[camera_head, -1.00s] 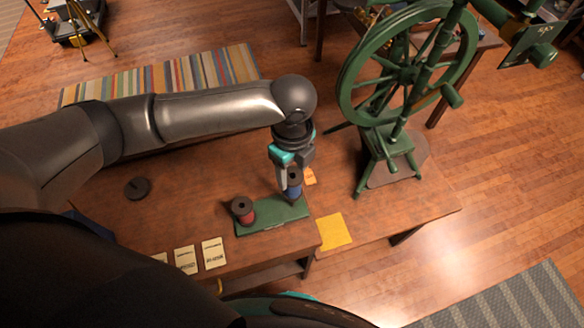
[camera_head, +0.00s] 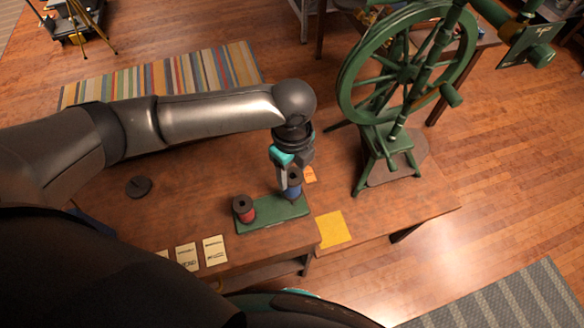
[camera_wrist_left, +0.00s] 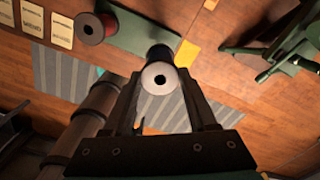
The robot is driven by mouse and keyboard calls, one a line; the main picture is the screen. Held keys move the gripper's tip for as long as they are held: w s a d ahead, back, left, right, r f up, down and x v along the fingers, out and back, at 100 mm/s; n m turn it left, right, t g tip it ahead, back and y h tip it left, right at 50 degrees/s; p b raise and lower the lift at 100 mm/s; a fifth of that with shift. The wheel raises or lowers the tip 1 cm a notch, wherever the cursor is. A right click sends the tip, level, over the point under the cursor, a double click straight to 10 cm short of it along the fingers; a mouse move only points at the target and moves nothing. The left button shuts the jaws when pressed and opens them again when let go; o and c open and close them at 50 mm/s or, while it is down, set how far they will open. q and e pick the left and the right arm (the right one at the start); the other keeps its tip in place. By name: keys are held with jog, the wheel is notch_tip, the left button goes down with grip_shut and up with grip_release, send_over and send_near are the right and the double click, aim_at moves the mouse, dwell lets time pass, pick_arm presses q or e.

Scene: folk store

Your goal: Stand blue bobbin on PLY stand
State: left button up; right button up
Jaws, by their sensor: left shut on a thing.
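The blue bobbin (camera_head: 293,189) is upright between the fingers of my left gripper (camera_head: 287,178), which is shut on it. It is at the right end of the green stand (camera_head: 271,216); I cannot tell whether its base touches the stand. In the left wrist view the bobbin's pale round end with a dark hole (camera_wrist_left: 158,77) shows between the fingertips. A red bobbin (camera_head: 245,212) stands at the left end of the green stand. No PLY lettering is legible on the stand. My right gripper is not in view.
A green spinning wheel (camera_head: 400,75) stands on the right of the table. A yellow sheet (camera_head: 333,230) lies right of the stand, and an orange tag (camera_head: 309,174) behind it. Printed cards (camera_head: 215,250) lie at the front left. A dark disc (camera_head: 138,187) lies farther left.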

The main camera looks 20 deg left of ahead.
pick_arm(q)
jog(key=shift+f+b, duration=1.45)
jog(key=shift+f, duration=1.85)
jog(key=o, duration=1)
notch_tip(320, 180, up, 15)
jog(key=shift+r+p, duration=0.15)
jog(key=shift+p, duration=1)
